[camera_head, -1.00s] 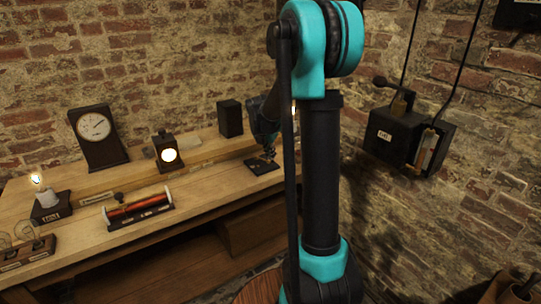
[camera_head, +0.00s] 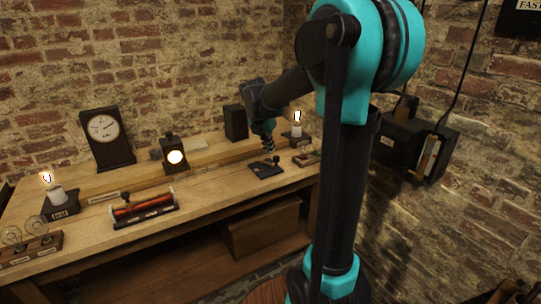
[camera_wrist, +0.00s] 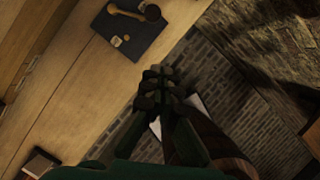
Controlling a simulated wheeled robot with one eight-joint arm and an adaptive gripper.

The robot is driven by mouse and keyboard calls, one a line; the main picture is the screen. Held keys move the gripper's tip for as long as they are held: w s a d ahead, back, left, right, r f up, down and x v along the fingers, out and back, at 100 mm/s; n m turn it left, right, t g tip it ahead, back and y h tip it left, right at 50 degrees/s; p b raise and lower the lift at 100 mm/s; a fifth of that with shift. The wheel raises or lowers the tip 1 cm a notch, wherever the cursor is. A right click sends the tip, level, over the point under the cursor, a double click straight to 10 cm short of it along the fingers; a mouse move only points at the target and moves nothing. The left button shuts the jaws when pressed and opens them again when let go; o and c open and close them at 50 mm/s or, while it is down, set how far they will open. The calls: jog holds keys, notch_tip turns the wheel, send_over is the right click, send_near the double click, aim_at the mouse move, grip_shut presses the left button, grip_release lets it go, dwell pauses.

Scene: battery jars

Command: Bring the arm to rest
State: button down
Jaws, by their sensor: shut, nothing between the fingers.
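My gripper (camera_head: 268,142) is at the end of my teal and black arm, above the right part of the wooden bench (camera_head: 215,195). In the wrist view my gripper (camera_wrist: 165,88) has its dark fingers together, with nothing between them. A small black base with a knob (camera_head: 266,169) lies on the bench just below my gripper in the head view. In the wrist view this dark plate (camera_wrist: 130,32) with its knobbed handle lies ahead of the fingertips, apart from them.
The bench holds a clock (camera_head: 107,137), a lit lamp box (camera_head: 173,154), a red coil (camera_head: 143,206), a candle-like bulb (camera_head: 58,198), another lit bulb (camera_head: 296,127) and a dark box (camera_head: 236,122). A black wall box (camera_head: 405,144) hangs at the right. Brick walls stand behind.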

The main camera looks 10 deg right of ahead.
jog(key=shift+s+r, duration=0.15)
jog(key=shift+r, duration=0.2)
jog(key=s+f+m+y, duration=0.1)
jog(key=s+f+m, duration=0.4)
jog(key=s+m, duration=0.3)
jog(key=s+f+m+y, duration=0.1)
jog(key=s+f+m, duration=0.4)
jog(key=s+m, duration=0.4)
jog(key=s+f+m+t, duration=0.1)
jog(key=s+f+m, duration=0.4)
jog(key=s+m, duration=0.4)
jog(key=shift+f+m+y, duration=0.2)
jog(key=shift+m+y, duration=0.2)
jog(key=shift+m, duration=0.3)
